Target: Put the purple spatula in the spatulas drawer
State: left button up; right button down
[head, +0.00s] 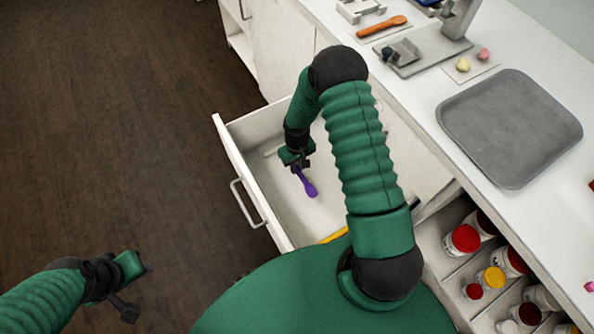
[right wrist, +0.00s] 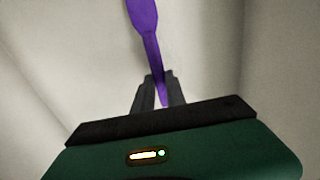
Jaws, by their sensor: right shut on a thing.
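The purple spatula (head: 307,184) is in my right gripper (head: 296,165), over the inside of the open white drawer (head: 229,145). In the right wrist view the spatula (right wrist: 146,40) runs up from between the two dark fingers (right wrist: 160,92), which are shut on its thin handle end. Whether the spatula touches the drawer floor I cannot tell. A yellow utensil (head: 335,235) lies in the near part of the drawer, partly hidden by my right arm. My left gripper (head: 138,287) hangs over the floor at the lower left; its jaw opening is unclear.
The counter holds a grey tray (head: 508,125), an orange spatula (head: 382,26) on a pale mat and a metal device (head: 425,45). An open compartment (head: 450,290) with several red- and yellow-topped jars is at the lower right. Bare wooden floor lies left of the drawer.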

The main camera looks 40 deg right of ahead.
notch_tip(320, 180, down, 4)
jog(key=shift+r+b, duration=0.2)
jog(key=shift+b, duration=0.4)
jog(key=c, duration=1.4)
grip_release()
jog(key=shift+o, duration=0.2)
notch_tip(320, 180, up, 12)
jog(key=p, duration=0.3)
jog(key=s+a+r+t, duration=0.1)
jog(key=s+a+r, duration=0.4)
jog(key=r, duration=0.3)
jog(key=s+a+r+n+t, duration=0.1)
jog(key=s+a+r, duration=0.4)
jog(key=r, duration=0.4)
jog(key=shift+s+a+t, duration=0.3)
jog(key=shift+s+a, duration=0.05)
jog(key=shift+a, duration=0.5)
